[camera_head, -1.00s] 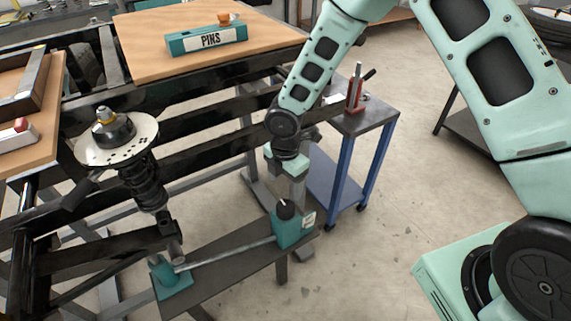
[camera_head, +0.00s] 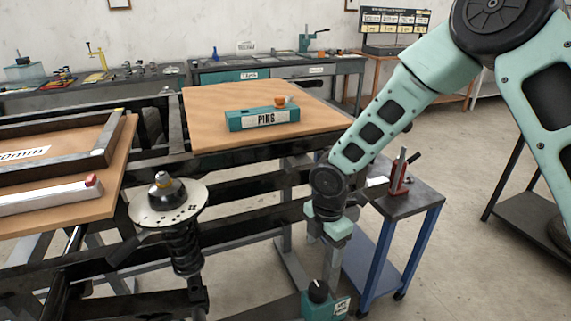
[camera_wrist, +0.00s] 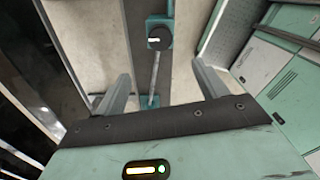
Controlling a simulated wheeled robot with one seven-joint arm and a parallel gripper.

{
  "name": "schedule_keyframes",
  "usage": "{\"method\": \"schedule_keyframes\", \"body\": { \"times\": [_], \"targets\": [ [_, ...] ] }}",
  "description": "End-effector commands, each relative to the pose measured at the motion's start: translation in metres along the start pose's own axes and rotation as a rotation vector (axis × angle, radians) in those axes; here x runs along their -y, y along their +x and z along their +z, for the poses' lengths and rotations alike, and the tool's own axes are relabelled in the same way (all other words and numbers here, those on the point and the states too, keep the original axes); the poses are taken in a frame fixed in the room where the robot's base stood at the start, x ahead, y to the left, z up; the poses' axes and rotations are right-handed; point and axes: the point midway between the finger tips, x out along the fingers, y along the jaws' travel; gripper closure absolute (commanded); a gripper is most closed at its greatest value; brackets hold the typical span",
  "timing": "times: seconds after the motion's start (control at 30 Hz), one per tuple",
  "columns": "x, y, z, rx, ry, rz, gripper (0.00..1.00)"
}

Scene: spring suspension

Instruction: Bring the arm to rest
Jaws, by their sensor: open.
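My mint-green arm comes in from the right in the head view, bent at the elbow. My gripper (camera_head: 328,246) points down above the teal box with a black knob (camera_head: 322,300), apart from it. In the wrist view my two grey fingers (camera_wrist: 162,90) are spread wide with nothing between them in their grasp. Below them, the teal box with its black knob (camera_wrist: 159,36) and a thin metal rod (camera_wrist: 155,75) lie on a dark narrow bench. The fingertips are hard to make out in the head view.
The spring strut (camera_head: 180,230) with its round plate stands left of my gripper. A teal PINS box (camera_head: 262,117) sits on a wooden board (camera_head: 205,105) behind. A blue-legged cart (camera_head: 410,205) with a red tool (camera_head: 399,178) stands close on the right.

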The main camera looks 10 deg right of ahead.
Motion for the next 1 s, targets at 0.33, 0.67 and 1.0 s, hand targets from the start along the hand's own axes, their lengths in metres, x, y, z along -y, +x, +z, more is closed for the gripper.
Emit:
{"method": "schedule_keyframes", "body": {
  "times": [0.33,0.67,1.0],
  "targets": [
    [0.067,-0.095,-0.056,0.028,0.468,0.001,0.28],
    [0.178,-0.168,-0.110,-0.013,1.124,0.004,0.28],
    [0.221,-0.181,-0.124,-0.054,1.383,-0.013,0.28]
  ]
}}
